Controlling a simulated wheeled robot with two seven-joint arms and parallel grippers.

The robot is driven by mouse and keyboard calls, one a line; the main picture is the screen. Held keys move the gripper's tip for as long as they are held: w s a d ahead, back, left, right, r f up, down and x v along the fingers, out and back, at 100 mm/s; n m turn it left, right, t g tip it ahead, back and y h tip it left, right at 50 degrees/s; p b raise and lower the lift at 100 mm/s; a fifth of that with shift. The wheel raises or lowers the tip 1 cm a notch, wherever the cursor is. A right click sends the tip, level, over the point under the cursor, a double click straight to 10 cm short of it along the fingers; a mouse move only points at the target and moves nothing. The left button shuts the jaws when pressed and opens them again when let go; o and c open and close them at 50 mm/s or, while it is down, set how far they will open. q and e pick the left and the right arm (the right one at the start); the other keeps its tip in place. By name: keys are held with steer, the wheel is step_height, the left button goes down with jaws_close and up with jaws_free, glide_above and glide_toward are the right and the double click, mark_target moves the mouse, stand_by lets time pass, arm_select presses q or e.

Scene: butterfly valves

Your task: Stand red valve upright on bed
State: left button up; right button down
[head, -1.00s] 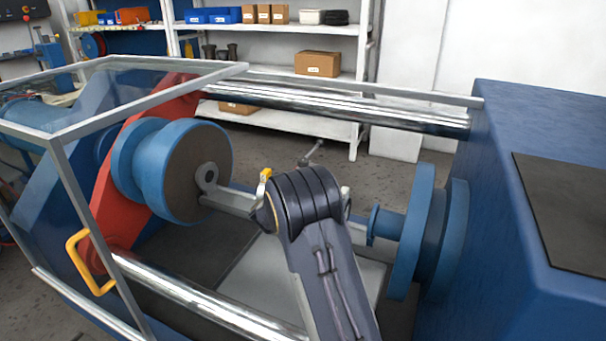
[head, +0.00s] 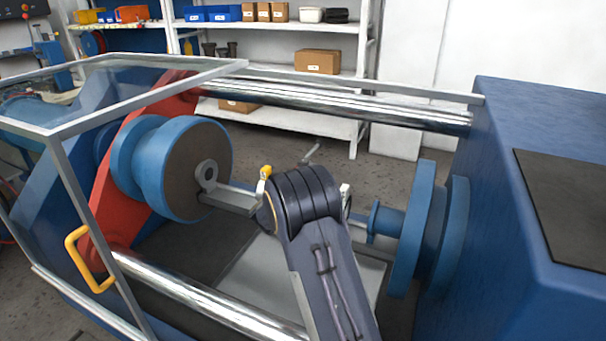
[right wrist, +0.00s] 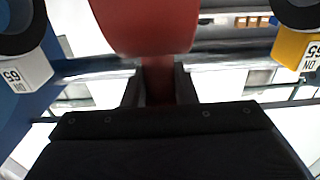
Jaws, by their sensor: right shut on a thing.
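In the right wrist view a red valve (right wrist: 145,25) shows as a broad rounded body with a narrower neck. My right gripper (right wrist: 159,88) is shut on that neck, one dark finger on each side. In the head view the right arm comes up from the bottom and hides the gripper and the red valve. A grey bar (head: 232,199), which may be the bed, runs between the blue end discs and passes behind the arm. Whether the red valve touches it cannot be seen. My left gripper is out of view.
In the head view, a blue clamp head (head: 160,165), a blue flange (head: 412,230) and steel rods (head: 200,300) surround the arm.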

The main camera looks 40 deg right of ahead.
steer(key=shift+f, duration=0.4)
stand_by(2.1)
steer(key=c, duration=1.6)
jaws_free()
steer(key=shift+c, duration=0.2)
steer(key=shift+f, duration=0.1)
steer(key=shift+o, duration=0.5)
steer(key=shift+s+a, duration=0.1)
steer(key=shift+a, duration=0.05)
steer(key=o, duration=0.6)
